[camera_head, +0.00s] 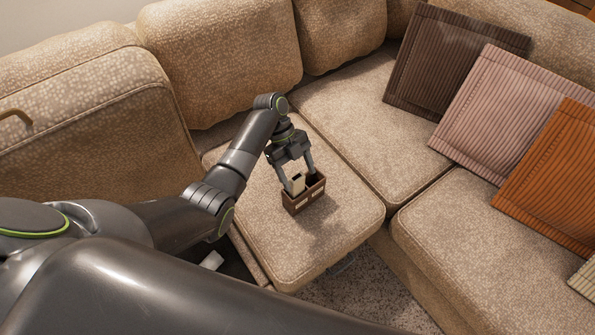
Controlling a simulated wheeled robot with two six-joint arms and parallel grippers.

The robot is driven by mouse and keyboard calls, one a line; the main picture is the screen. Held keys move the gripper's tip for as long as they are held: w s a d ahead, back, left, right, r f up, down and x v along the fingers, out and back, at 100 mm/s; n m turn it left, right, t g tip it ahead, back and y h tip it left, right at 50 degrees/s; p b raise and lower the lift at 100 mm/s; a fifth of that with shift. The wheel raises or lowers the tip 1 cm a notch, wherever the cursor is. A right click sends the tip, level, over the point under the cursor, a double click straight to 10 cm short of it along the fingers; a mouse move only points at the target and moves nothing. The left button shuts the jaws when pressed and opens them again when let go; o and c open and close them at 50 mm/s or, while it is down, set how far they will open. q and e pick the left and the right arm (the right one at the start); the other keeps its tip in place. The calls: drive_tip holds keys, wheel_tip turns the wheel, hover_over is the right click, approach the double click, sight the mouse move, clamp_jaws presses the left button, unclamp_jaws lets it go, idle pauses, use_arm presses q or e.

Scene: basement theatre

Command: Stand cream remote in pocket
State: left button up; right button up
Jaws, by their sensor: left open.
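A small brown caddy (305,201) with pale labels on its front stands on the beige sofa seat. The cream remote (298,184) stands upright in the caddy's left part, with its top showing above the rim. My left gripper (299,177) is just above the caddy, pointing down. Its fingers are open, one on either side of the remote's top; I cannot tell whether they touch it. The right side of the caddy's inside looks dark, and its contents are unclear. My right gripper is not in view.
Beige backrests rise behind the seat. Brown (455,62), pink (492,110) and orange (552,165) cushions lie on the right. A small white thing (212,261) shows beside my left arm. The seat around the caddy is clear.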

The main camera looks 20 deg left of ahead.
use_arm(q)
drive_tip(key=p+v, duration=0.5)
drive_tip(key=v, duration=1.2)
drive_tip(key=shift+r+p, duration=0.15)
drive_tip(key=shift+p, duration=0.25)
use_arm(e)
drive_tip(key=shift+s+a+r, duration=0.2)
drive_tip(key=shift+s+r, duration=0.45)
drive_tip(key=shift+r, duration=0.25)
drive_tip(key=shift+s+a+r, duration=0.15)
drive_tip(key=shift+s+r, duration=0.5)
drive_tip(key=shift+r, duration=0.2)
use_arm(q)
drive_tip(key=shift+w+a, duration=0.1)
